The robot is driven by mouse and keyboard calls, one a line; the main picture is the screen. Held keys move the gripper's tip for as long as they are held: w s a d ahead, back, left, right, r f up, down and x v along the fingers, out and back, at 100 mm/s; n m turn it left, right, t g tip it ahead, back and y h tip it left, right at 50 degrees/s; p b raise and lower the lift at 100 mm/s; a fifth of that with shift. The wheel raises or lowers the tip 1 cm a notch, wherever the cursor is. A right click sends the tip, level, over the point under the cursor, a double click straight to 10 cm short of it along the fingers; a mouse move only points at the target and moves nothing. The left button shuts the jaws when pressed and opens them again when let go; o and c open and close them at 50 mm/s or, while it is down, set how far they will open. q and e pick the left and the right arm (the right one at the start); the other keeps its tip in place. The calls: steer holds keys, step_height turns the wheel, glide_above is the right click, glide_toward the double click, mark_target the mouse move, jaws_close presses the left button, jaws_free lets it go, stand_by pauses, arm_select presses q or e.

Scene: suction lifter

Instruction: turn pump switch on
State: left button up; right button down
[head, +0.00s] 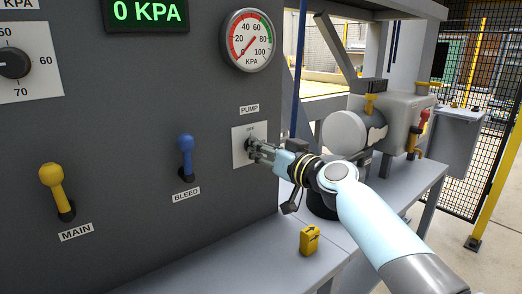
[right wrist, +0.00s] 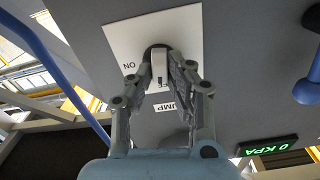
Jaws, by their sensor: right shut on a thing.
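The pump switch is a rotary knob on a white plate (head: 239,134) under the PUMP label (head: 249,109) on the dark grey panel. My right gripper (head: 252,149) is at the plate and hides most of the knob in the head view. In the right wrist view the light knob (right wrist: 158,63) with its dark base sits between the two fingertips, and the right gripper is shut on it. An ON label (right wrist: 129,66) shows on the plate to one side. Another label beside the knob is partly hidden by the fingers. My left gripper is not in view.
A green display (head: 146,12) reads 0 KPA; the gauge (head: 248,40) is beside it. Yellow MAIN (head: 53,180) and blue BLEED (head: 186,146) levers stick out left of my gripper.

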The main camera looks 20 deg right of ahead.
steer(key=shift+d+f+m+p, duration=0.1)
steer(key=shift+m+p, duration=0.05)
steer(key=shift+m, duration=3.8)
steer(key=shift+d+f+m+p, duration=0.1)
steer(key=shift+m+p, duration=0.05)
steer(key=shift+m, duration=3.8)
steer(key=c, duration=1.3)
jaws_free()
steer(key=v, duration=1.2)
